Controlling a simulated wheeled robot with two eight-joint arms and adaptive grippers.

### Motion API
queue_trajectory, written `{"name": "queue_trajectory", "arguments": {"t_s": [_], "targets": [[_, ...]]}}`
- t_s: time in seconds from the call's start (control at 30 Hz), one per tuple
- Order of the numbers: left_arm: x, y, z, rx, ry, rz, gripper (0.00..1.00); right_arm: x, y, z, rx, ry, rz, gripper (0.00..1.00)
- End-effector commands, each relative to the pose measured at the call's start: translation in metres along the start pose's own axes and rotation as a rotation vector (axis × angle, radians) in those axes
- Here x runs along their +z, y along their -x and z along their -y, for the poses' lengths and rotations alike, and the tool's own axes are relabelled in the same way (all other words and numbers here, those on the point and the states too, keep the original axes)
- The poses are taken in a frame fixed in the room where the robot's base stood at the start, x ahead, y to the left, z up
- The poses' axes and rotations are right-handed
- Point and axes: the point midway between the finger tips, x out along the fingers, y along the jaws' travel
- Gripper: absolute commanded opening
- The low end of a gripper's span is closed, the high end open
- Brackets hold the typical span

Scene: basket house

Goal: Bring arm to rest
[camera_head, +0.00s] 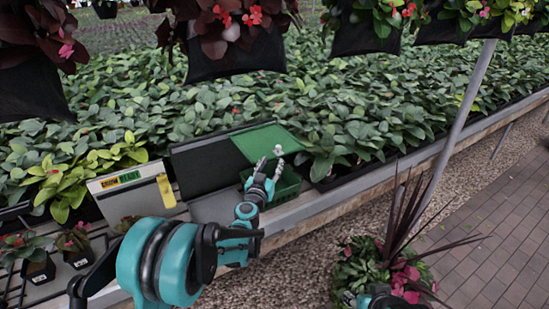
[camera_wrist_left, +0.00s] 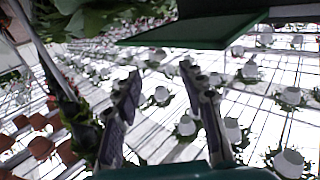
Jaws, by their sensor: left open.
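My left arm comes in from the lower left in the head view. Its left gripper (camera_head: 270,160) is raised above the green basket (camera_head: 286,187) on the bench and points away from me. In the left wrist view the two fingers of the left gripper (camera_wrist_left: 160,72) stand apart with nothing between them. A teal and dark part of my own body shows at the bottom edge of the head view, but no right gripper can be made out there.
A pale box (camera_head: 130,192) with a yellow part stands left. Hanging planters (camera_head: 235,62) line the top. A spiky potted plant (camera_head: 395,265) stands right of the bench. The paved path (camera_head: 490,245) looks clear.

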Motion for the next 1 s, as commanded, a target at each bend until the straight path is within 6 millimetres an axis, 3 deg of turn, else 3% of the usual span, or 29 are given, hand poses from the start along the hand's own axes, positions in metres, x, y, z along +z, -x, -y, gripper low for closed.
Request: {"name": "queue_trajectory", "arguments": {"t_s": [0.13,0.47,0.63,0.83,1.0], "targets": [[0.000,0.011,0.000,0.000,0.000,0.000,0.41,0.000,0.000,0.000,0.000,0.000,0.000,0.40],[-0.001,0.013,0.000,0.001,0.000,0.000,0.41,0.000,0.000,0.000,0.000,0.000,0.000,0.40],[-0.022,0.029,-0.008,0.046,-0.003,0.012,0.41,0.000,0.000,0.000,0.000,0.000,0.000,0.40],[-0.060,0.092,-0.032,0.171,0.003,0.118,0.41,0.000,0.000,0.000,0.000,0.000,0.000,0.40],[-0.058,0.168,-0.044,0.230,0.015,0.300,0.41,0.000,0.000,0.000,0.000,0.000,0.000,0.40]]}}
